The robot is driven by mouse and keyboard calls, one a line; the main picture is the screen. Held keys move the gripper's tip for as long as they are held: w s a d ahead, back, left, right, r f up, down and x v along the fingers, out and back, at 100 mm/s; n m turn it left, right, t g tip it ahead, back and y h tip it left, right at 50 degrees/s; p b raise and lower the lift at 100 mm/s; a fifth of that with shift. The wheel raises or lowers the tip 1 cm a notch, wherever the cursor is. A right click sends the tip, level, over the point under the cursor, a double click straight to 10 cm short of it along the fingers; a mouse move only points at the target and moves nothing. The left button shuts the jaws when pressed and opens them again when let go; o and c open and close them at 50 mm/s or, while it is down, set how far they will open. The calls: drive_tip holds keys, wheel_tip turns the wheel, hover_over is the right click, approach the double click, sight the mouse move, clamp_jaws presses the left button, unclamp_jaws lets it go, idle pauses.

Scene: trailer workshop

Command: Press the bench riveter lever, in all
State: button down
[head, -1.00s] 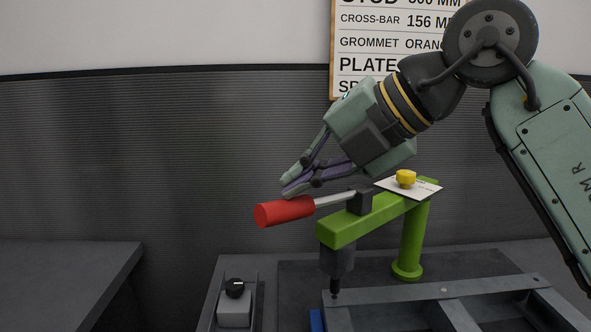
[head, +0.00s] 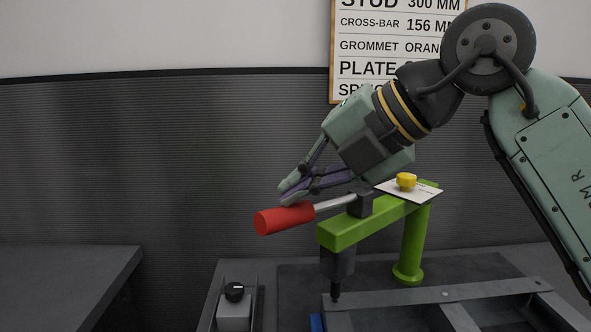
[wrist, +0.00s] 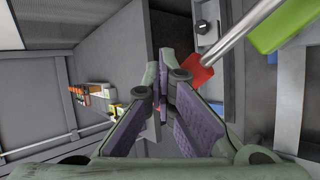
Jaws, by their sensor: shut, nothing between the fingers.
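The bench riveter has a green frame (head: 345,233) with a grey lever rod (head: 335,203) that ends in a red handle (head: 283,219). The lever slopes slightly down to the left from its dark pivot block. My gripper (head: 287,192) is shut and empty. Its fingertips lie at the top of the red handle in the head view and look to be touching it. In the wrist view the red handle (wrist: 195,72) shows behind the fingers, partly hidden by them. The riveter's dark nose (head: 336,275) points down above the metal frame.
A grey ladder-like metal frame (head: 440,297) lies under the riveter. A card (head: 425,190) with a yellow knob (head: 406,181) sits on the riveter's top. A grey box with a black knob (head: 234,291) stands at the left. A separate bench (head: 70,265) is further left.

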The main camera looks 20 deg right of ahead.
sight(321, 203)
drive_tip(key=shift+w+d+r+p, duration=0.15)
drive_tip(key=shift+d+r+p, duration=0.2)
drive_tip(key=shift+r+p, duration=0.55)
drive_tip(key=shift+w+d+r+p, duration=0.1)
drive_tip(key=shift+d+r+p, duration=0.25)
drive_tip(key=shift+r+p, duration=0.55)
drive_tip(key=shift+w+d+r+p, duration=0.15)
drive_tip(key=shift+d+r+p, duration=0.2)
drive_tip(key=shift+r+p, duration=0.55)
drive_tip(key=shift+w+d+r+p, duration=0.1)
drive_tip(key=shift+d+r+p, duration=0.25)
drive_tip(key=shift+r, duration=0.45)
drive_tip(key=shift+w+d+r+p, duration=0.15)
drive_tip(key=shift+d+r+p, duration=0.15)
drive_tip(key=shift+r, duration=0.45)
drive_tip(key=shift+w+d+r+p, duration=0.1)
drive_tip(key=shift+d+r+p, duration=0.25)
drive_tip(key=shift+r, duration=0.45)
drive_tip(key=shift+a, duration=0.1)
